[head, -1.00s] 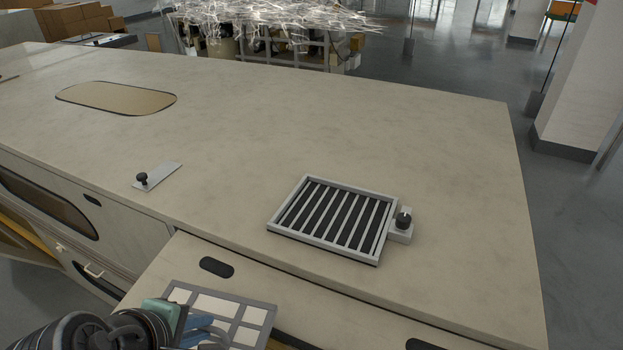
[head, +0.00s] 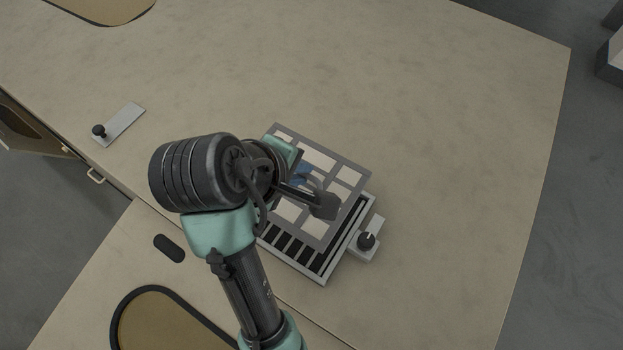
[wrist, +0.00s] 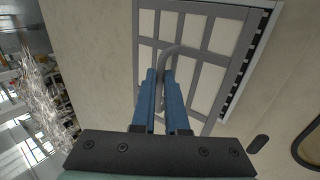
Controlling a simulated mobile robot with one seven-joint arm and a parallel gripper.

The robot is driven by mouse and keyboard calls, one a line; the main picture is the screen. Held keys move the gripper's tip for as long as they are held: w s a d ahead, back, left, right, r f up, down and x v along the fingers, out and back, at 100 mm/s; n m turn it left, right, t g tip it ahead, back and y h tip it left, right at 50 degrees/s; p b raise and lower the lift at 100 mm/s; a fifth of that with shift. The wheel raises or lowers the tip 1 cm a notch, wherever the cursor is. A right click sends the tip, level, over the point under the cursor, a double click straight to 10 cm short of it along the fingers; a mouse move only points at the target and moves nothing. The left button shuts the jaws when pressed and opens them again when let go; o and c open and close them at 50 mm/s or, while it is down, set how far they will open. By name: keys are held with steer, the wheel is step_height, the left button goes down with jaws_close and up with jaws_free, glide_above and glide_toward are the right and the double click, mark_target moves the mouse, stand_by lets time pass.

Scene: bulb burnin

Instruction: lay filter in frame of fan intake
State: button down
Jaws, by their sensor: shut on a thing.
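The filter (head: 348,172) is a flat grey-framed panel with pale panes. In the head view it is held over the far part of the fan intake frame (head: 319,279), whose dark slats show along the near side. The filter is offset from the frame; its height above it is hard to judge. My gripper (wrist: 164,78) has blue fingers shut on the filter's grey loop handle in the wrist view. In the head view my gripper (head: 303,178) is partly hidden by my wrist. The filter (wrist: 205,35) covers most of the intake (wrist: 252,62) in the wrist view.
A latch block with a black knob (head: 367,241) sits at the intake's right side. A metal plate with a black knob (head: 121,124) lies at left on the worktop. The worktop (head: 450,130) is clear to the right and behind.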

steer(key=f, duration=0.4)
steer(key=shift+s+a+f+p, duration=0.15)
steer(key=shift+s+f+p, duration=0.1)
steer(key=shift+s+p, duration=0.15)
steer(key=shift+w+f+p, duration=0.15)
steer(key=shift+f+p, duration=0.4)
steer(key=shift+f, duration=1.9)
steer(key=shift+f, duration=0.1)
steer(key=c, duration=1.4)
jaws_free()
steer(key=shift+f, duration=0.15)
steer(key=o, duration=0.5)
steer(key=shift+c, duration=0.2)
